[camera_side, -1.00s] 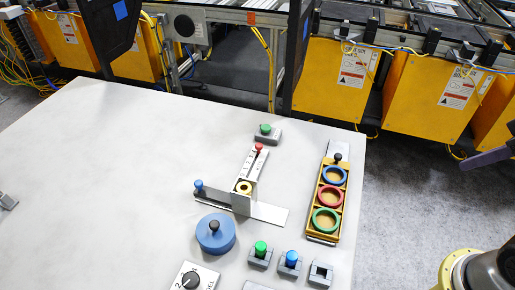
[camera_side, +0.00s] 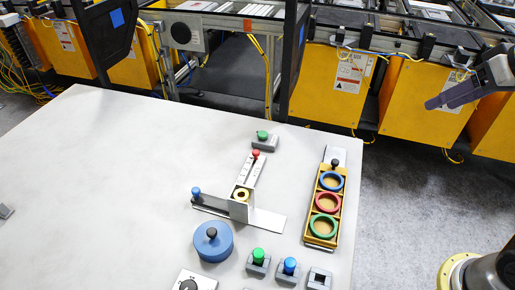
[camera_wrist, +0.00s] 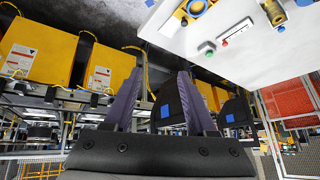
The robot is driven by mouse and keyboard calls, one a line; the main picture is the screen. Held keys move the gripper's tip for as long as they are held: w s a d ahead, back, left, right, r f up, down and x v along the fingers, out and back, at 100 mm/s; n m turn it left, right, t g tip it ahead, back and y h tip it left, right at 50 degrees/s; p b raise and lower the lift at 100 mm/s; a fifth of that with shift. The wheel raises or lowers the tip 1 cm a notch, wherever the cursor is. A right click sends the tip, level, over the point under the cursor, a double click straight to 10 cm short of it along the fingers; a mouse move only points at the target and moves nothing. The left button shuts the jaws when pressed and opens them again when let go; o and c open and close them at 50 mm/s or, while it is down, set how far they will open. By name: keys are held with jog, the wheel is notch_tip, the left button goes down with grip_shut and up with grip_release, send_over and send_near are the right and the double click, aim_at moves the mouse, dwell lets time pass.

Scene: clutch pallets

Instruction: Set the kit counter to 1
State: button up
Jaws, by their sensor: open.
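A white plate with a black dial (camera_side: 188,285) sits at the bottom edge of the side view, cut off by the frame. It looks like the kit counter, but its pointer and numbers cannot be read now. My gripper (camera_side: 440,101) is at the right of the side view, raised, off the right side of the table and far from the dial. In the wrist view my gripper (camera_wrist: 161,74) shows two purple fingers apart with nothing between them. I cannot make out the dial in the wrist view.
A blue round lid (camera_side: 212,243), a metal slide fixture (camera_side: 265,220), and green (camera_side: 258,256) and blue (camera_side: 290,266) knobs stand near the dial. A wooden tray (camera_side: 310,239) holds coloured rings at right. The table's left (camera_side: 100,190) is mostly clear.

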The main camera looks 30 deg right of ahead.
jog(key=w+a+r, duration=0.2)
jog(key=w+a, duration=0.3)
jog(key=w, duration=0.7)
jog(key=n+g, duration=0.3)
send_over(256, 152)
jog(key=s, duration=0.6)
notch_tip(256, 152, down, 15)
jog(key=shift+t, duration=0.3)
jog(key=x, duration=1.3)
jog(key=shift+a+f, duration=0.15)
grip_shut()
